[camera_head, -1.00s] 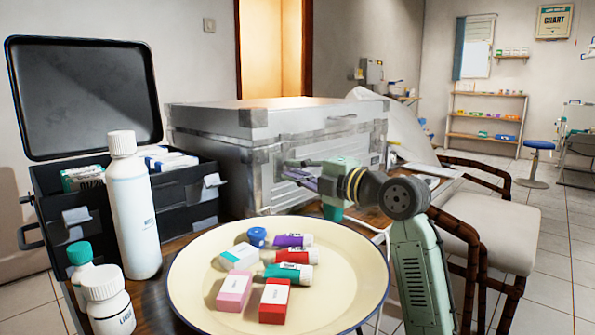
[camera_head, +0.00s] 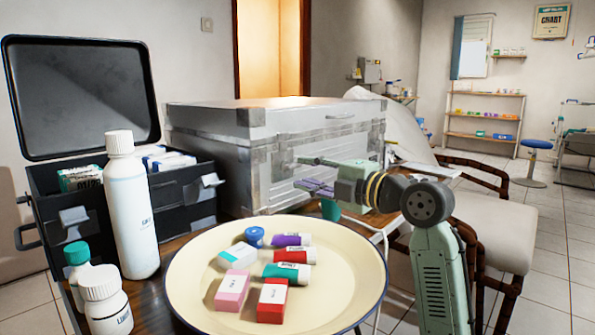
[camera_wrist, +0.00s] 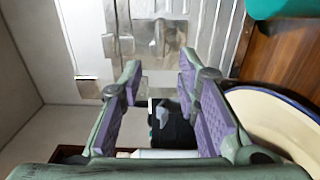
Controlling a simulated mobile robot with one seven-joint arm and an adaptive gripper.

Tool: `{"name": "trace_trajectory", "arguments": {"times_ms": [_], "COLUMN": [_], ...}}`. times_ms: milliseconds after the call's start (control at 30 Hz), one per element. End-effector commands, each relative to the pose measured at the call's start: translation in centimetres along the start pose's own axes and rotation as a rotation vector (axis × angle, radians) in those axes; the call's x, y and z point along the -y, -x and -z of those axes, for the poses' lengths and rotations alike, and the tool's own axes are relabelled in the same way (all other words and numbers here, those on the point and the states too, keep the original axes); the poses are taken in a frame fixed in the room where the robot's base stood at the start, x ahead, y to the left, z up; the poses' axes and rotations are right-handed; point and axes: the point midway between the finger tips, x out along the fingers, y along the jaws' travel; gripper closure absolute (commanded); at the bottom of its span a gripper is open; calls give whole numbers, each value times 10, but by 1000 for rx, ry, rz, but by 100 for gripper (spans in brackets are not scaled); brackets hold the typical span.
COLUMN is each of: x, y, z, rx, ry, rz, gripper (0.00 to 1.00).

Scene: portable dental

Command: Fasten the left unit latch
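The silver metal case (camera_head: 215,150) stands shut behind the round tray. On its front face is a metal latch (camera_head: 283,163), small in the head view. In the wrist view, metal latch hardware (camera_wrist: 155,42) shows on the case front, beyond the fingertips. I cannot tell whether the latch is fastened. My gripper (camera_head: 309,174) is in front of the case, with its purple-padded fingers apart. It also shows in the wrist view (camera_wrist: 160,85), open with nothing between the pads. The fingertips look apart from the latch.
A cream tray (camera_head: 205,309) with small boxes and tubes stands in front. An open black case (camera_head: 185,195) and white bottles (camera_head: 130,215) stand at left. A chair (camera_head: 490,225) is at right.

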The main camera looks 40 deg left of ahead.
Motion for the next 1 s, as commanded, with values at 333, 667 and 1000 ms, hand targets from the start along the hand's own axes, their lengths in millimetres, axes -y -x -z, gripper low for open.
{"name": "trace_trajectory", "arguments": {"times_ms": [333,667,1000], "x": [0,0,0], "y": [67,79,79], "z": [0,1,0], "rx": [2,-1,0], "ry": [1,2,2], "rz": [-1,1,1], "gripper": [70,70,70]}}
